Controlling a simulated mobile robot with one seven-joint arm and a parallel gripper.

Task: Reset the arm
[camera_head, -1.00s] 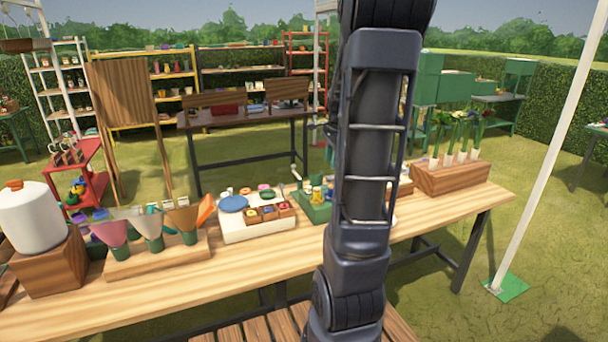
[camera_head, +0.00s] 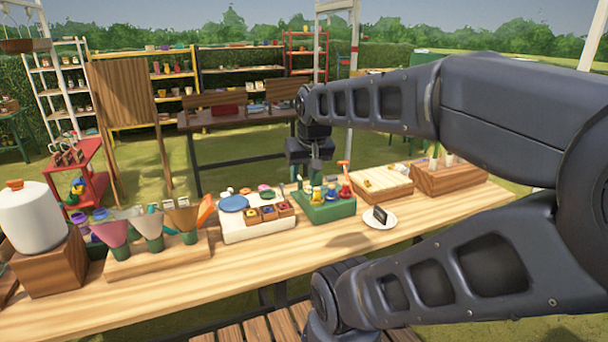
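My arm reaches in from the right and folds over the wooden table (camera_head: 160,300). My gripper (camera_head: 312,168) hangs at the end of the arm, pointing down, above and behind the green tray (camera_head: 328,210) with several small coloured items. The fingers are dark and small, so I cannot tell whether they are open or shut. I see nothing clearly held. A white plate (camera_head: 375,222) with a small dark block (camera_head: 380,213) sits right of the green tray.
A white tray (camera_head: 245,237) with coloured dishes and a wooden rack of cones (camera_head: 160,262) stand left. A white jug (camera_head: 30,217) stands far left. The table's front strip is clear.

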